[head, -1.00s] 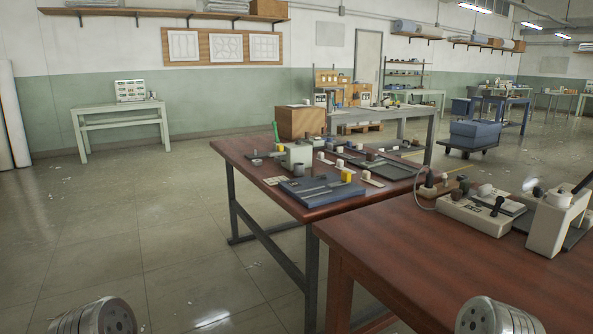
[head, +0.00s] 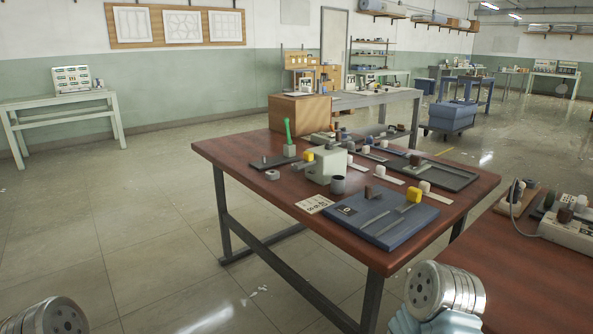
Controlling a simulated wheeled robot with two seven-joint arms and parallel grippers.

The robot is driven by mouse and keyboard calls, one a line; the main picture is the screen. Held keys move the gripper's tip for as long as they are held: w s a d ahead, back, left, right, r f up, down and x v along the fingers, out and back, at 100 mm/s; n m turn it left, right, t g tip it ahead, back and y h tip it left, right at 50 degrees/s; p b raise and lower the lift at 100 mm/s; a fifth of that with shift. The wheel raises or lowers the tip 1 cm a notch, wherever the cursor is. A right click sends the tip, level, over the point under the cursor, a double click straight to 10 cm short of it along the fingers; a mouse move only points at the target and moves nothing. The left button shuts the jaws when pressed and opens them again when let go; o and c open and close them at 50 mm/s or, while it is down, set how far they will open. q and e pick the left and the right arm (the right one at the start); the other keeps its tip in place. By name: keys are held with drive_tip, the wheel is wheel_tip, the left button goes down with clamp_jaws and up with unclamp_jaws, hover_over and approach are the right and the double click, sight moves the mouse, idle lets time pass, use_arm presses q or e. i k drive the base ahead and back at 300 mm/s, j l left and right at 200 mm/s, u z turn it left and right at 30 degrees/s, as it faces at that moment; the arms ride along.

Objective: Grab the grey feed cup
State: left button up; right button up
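A small dark grey cup (head: 338,185), which looks like the feed cup, stands upright on the red-brown table in the middle of the head view. It is beside the front of a pale grey-green block-shaped device (head: 325,165) and behind the blue board (head: 382,218). Nothing holds it. A lower, lighter grey round piece (head: 272,175) lies to its left. Rounded metal parts of my arms show at the bottom left and bottom right. No gripper fingers show, and both arms are well short of the cup.
The red-brown table (head: 235,152) also bears a green-handled tool (head: 288,137), a dark tray (head: 455,176) and several small blocks. A second table with devices (head: 575,230) stands close at the right. The floor (head: 130,220) at the left is clear.

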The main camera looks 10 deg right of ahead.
sight(339, 182)
drive_tip(key=i+j, duration=0.35)
drive_tip(key=i+j+z, duration=0.15)
drive_tip(key=i+j, duration=0.45)
drive_tip(key=j, duration=0.25)
drive_tip(key=i+j+z, duration=0.15)
drive_tip(key=i+j, duration=0.45)
drive_tip(key=j, duration=0.3)
